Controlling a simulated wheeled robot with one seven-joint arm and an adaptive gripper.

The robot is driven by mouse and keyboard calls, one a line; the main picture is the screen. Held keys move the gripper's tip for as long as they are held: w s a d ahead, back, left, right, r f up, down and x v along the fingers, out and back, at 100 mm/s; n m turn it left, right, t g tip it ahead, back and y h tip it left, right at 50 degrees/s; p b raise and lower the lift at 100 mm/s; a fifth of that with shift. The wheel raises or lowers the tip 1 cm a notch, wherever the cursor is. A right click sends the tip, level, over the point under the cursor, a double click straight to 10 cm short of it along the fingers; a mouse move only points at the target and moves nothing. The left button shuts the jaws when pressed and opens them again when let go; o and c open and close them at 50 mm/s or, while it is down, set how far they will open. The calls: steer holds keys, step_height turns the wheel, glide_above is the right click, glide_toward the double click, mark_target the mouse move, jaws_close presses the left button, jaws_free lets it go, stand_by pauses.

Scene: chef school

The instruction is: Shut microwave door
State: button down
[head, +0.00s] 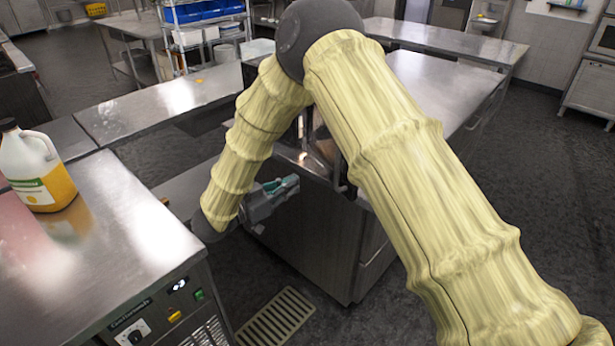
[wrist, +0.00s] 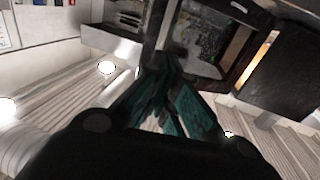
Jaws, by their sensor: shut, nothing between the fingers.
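A steel appliance (head: 100,240) with a dial, a small lit display and a green switch fills the lower left of the head view. It may be the microwave; its door cannot be made out there. My gripper (head: 287,184), with teal fingers, is to the right of the appliance and apart from it, in front of a steel counter. In the wrist view my gripper (wrist: 172,82) is shut and empty. Beyond its fingers is a dark-framed panel (wrist: 240,55) with a glassy area; I cannot tell whether it is the microwave door.
A jug of orange liquid (head: 38,170) stands on the appliance. A steel counter (head: 315,245) stands behind my arm. A floor grate (head: 275,318) lies below. Shelves with blue bins (head: 195,12) stand at the back.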

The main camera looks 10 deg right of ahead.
mark_target(336, 164)
steer(key=p+x, duration=0.5)
steer(key=x, duration=0.7)
steer(key=shift+w+d, duration=0.1)
steer(key=shift+d, duration=0.05)
steer(key=shift+w+d+f+p, duration=0.1)
steer(key=shift+w+d+p, duration=0.1)
steer(key=shift+d+p, duration=0.2)
steer(key=shift+d, duration=0.1)
